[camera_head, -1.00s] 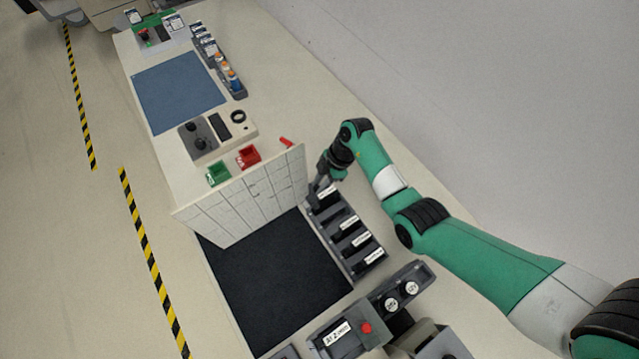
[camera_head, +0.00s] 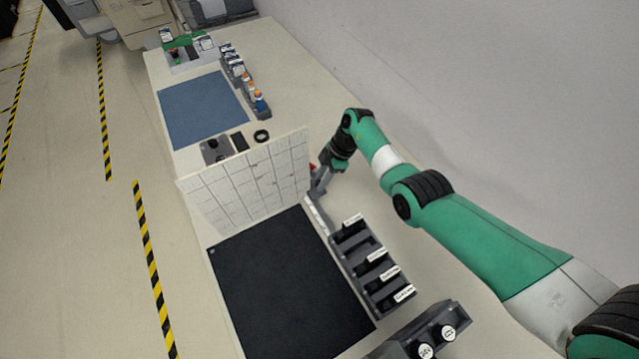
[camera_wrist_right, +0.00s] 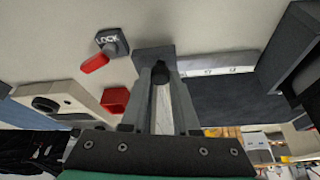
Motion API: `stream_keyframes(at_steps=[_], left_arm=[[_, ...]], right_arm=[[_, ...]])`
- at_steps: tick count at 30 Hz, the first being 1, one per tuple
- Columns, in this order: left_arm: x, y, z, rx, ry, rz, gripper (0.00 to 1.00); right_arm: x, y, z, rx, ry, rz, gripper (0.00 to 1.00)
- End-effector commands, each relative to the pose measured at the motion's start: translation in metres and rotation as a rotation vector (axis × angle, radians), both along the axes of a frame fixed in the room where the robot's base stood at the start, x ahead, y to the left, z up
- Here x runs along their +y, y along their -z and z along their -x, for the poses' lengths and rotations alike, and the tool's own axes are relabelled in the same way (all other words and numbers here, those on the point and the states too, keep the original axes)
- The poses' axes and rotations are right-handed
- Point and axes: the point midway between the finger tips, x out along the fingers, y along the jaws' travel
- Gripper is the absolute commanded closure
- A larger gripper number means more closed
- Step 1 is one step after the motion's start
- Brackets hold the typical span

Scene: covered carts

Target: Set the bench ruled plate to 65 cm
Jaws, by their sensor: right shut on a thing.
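The ruled plate (camera_head: 250,182) is a white upright panel with dark grid lines, just beyond the far edge of the black mat in the head view. My right gripper (camera_head: 319,187) is at its right end, low by the bench. In the wrist view my right gripper (camera_wrist_right: 165,75) is shut at the plate's end, by a grey block (camera_wrist_right: 153,58); the exact grip point is partly hidden. A pale scale strip (camera_wrist_right: 220,62) runs from this block, its figures too small to read. A LOCK label with a red lever (camera_wrist_right: 96,63) is beside it. My left gripper is not in view.
The black mat (camera_head: 285,285) is bare. A grey rack (camera_head: 362,265) with labelled dark items lies along its right side. Beyond the plate are a blue mat (camera_head: 203,108) and a rack of bottles (camera_head: 245,85).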

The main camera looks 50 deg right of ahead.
Motion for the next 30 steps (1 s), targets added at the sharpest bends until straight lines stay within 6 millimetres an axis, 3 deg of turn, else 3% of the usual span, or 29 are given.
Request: stream_keyframes(at_steps=[1, 3, 16, 24, 30], left_arm=[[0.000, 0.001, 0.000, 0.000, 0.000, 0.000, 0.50], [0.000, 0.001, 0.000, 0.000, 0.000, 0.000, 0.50], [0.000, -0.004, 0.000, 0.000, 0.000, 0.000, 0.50], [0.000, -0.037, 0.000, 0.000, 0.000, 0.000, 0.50], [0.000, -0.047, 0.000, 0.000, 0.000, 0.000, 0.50]], right_arm=[[-0.002, 0.001, -0.001, -0.006, 0.006, 0.006, 0.68], [-0.001, 0.001, -0.001, -0.005, 0.005, 0.005, 0.58], [-0.003, -0.006, 0.000, -0.004, 0.004, 0.005, 0.58], [-0.020, -0.060, 0.013, -0.006, 0.006, 0.006, 0.58], [-0.032, -0.095, 0.023, -0.005, 0.004, 0.005, 0.58]])
